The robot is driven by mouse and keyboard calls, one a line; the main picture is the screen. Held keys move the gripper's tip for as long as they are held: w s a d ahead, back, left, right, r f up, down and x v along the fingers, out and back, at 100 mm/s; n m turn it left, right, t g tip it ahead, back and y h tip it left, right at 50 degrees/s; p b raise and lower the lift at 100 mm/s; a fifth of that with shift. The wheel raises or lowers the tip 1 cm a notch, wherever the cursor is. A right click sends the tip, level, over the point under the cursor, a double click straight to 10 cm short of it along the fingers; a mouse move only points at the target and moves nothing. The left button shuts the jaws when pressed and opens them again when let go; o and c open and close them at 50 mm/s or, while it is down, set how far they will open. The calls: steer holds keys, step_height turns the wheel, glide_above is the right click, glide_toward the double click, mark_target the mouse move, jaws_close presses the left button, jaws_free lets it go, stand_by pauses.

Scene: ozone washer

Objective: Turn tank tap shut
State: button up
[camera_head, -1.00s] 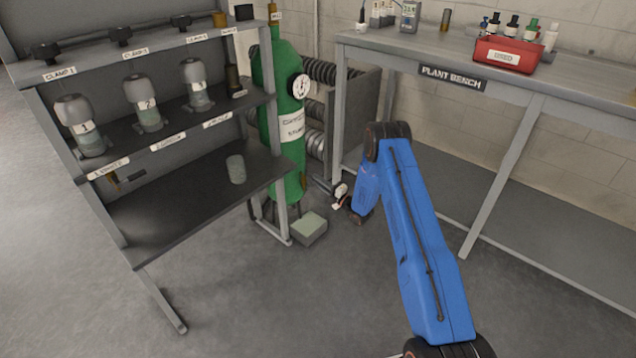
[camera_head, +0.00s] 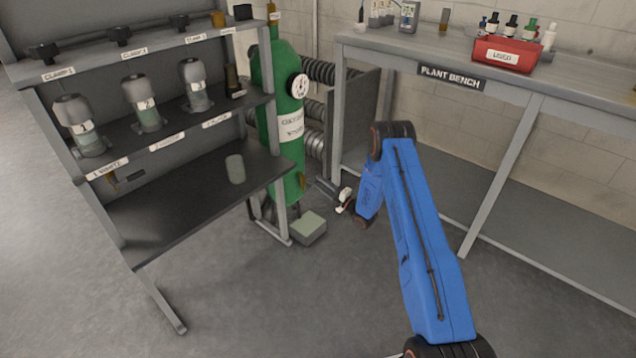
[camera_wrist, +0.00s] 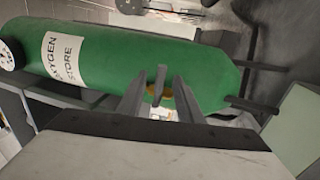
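The green oxygen tank (camera_head: 283,95) stands upright behind the right end of the shelf rack. It lies sideways across the wrist view (camera_wrist: 120,60). Its tap (camera_wrist: 158,86), a grey lever on a brass body, shows near the tank's lower end. In the head view a small brass part (camera_head: 302,181) shows low on the tank's right side. My gripper (camera_wrist: 160,76) is open, with one finger on each side of the tap lever and gaps visible. Whether a finger touches the lever, I cannot tell. In the head view my gripper (camera_head: 326,187) is small, just right of the tank.
The shelf rack (camera_head: 200,192) with several capped jars stands at left. A grey-green box (camera_head: 307,228) lies on the floor below the tank. The plant bench (camera_head: 560,85) with a red bin (camera_head: 507,54) is at right. Ribbed hoses (camera_head: 318,72) hang behind the tank.

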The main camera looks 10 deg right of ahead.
steer(key=v, duration=1.5)
